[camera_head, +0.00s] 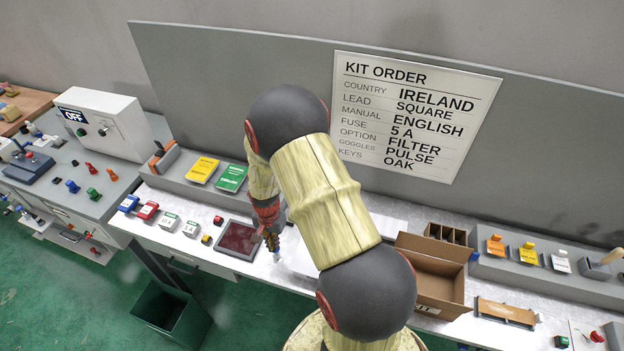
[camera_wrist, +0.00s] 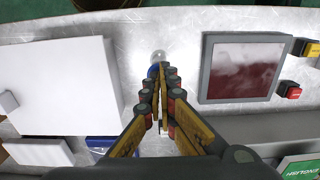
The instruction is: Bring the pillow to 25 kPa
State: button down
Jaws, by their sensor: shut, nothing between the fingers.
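My gripper (camera_head: 271,238) points down over the pale worktop, its fingers together with nothing between them. In the wrist view the fingertips (camera_wrist: 162,75) almost meet beside a small clear, rounded thing with a blue part (camera_wrist: 158,57). I cannot tell whether they touch it. No pillow or pressure reading can be made out for certain. A square grey-framed panel with a mottled dark red face (camera_wrist: 245,70) lies right of the fingers; it also shows in the head view (camera_head: 238,240). A white box-like thing (camera_wrist: 60,85) is left of the fingers, mostly hidden by my arm in the head view.
An open cardboard box (camera_head: 437,295) stands right of my arm. Yellow and green booklets (camera_head: 217,175) lie on the rear ledge. A red and a yellow button (camera_wrist: 290,90) sit beside the panel. A white cabinet marked OFF (camera_head: 103,122) stands far left.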

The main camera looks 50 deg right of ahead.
jog(key=shift+f, duration=0.35)
jog(key=shift+f+b, duration=0.35)
jog(key=shift+b, duration=0.1)
jog(key=shift+f, duration=0.2)
jog(key=shift+r, duration=0.2)
jog(key=shift+r+p, duration=2.05)
jog(key=shift+r, duration=1.35)
